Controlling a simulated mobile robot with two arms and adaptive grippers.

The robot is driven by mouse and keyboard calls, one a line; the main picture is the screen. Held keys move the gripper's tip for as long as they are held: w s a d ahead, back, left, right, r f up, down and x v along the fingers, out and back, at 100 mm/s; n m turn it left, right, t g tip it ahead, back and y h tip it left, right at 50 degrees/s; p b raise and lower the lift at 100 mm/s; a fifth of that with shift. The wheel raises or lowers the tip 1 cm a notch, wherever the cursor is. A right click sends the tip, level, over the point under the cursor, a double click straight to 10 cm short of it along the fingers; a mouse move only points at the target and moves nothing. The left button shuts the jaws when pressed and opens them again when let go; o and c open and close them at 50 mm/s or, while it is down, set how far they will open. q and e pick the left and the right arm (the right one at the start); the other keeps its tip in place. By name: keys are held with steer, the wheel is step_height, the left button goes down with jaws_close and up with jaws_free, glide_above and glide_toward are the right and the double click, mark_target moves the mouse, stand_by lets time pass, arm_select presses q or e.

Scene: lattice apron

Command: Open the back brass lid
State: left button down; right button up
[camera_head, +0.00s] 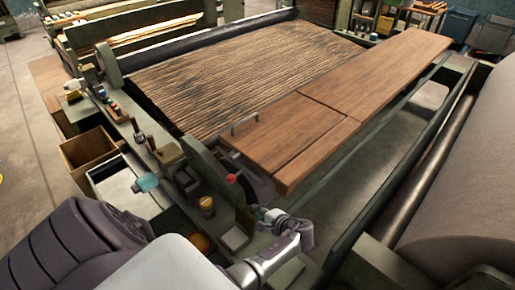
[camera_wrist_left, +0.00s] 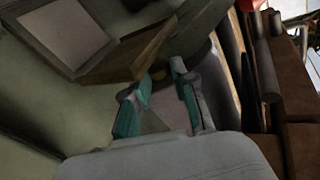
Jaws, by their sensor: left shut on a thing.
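My left gripper (camera_head: 286,222) is at the near end of the loom's side rail in the head view. A brass-brown lid-like plate (camera_wrist_left: 128,54) stands tilted just beyond the fingers, beside a pale-topped square box (camera_wrist_left: 65,32). In the head view a pale-topped box (camera_head: 236,239) sits just left of the gripper. I cannot tell for sure which piece is the back brass lid. My right gripper is not in view.
A wooden board (camera_head: 310,112) with a metal handle (camera_head: 245,124) lies across the frame above the gripper. A large grey roller (camera_head: 460,180) stands at right. Knobs and small boxes (camera_head: 168,153) line the rail. Open wooden bins (camera_head: 88,147) stand at left.

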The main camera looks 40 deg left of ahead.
arm_select(q)
steer(key=shift+r, duration=0.1)
steer(key=c, duration=1.4)
jaws_free()
steer(key=o, duration=0.4)
steer(key=shift+a, duration=0.1)
steer(key=shift+o, duration=0.2)
steer(key=v, duration=0.7)
steer(key=shift+d, duration=0.25)
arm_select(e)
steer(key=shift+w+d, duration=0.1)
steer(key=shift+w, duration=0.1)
